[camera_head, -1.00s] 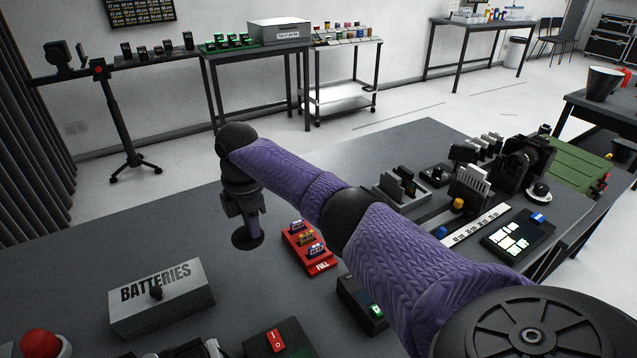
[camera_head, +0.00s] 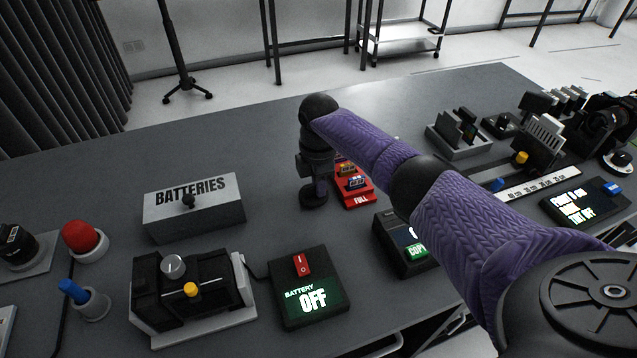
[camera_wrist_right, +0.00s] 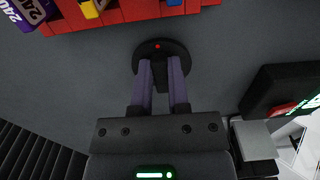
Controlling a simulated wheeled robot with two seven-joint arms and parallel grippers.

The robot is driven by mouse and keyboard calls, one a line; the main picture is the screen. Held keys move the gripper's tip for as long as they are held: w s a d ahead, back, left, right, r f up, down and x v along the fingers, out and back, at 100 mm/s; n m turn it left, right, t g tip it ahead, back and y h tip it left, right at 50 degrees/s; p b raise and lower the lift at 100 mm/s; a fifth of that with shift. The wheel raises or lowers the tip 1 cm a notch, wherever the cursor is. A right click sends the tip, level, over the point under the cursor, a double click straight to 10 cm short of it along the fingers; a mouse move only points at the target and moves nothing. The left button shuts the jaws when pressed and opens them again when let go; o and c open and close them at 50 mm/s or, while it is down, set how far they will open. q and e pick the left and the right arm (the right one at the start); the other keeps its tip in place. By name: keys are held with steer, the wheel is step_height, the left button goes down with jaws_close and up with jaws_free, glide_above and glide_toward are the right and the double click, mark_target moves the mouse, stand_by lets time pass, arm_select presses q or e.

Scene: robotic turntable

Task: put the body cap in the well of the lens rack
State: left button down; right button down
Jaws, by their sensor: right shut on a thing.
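The body cap is a flat black disc with a red dot. My right gripper (camera_wrist_right: 159,72) is shut on its grip, with the disc (camera_wrist_right: 178,48) just beyond the fingertips in the wrist view. In the head view the right gripper (camera_head: 314,182) points down beside the red FULL tray, with the cap (camera_head: 314,199) under it. I cannot tell whether the cap touches the table. A black lens (camera_head: 14,243) on a grey plate (camera_head: 38,267) is at the left edge, partly cut off; it may be the lens rack, but no well shows. My left gripper is out of view.
The red FULL tray (camera_head: 361,200) is close right of the gripper. The BATTERIES box (camera_head: 220,212), red button (camera_head: 82,236), blue-lever stand (camera_head: 92,304), black device (camera_head: 150,318) and OFF switch box (camera_head: 318,318) stand nearer. Table behind the BATTERIES box is clear.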

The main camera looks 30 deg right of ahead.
steer(key=c, duration=0.6)
jaws_free()
steer(key=shift+f, duration=0.1)
step_height(320, 180, up, 12)
steer(key=p, duration=0.4)
steer(key=shift+r, duration=0.2)
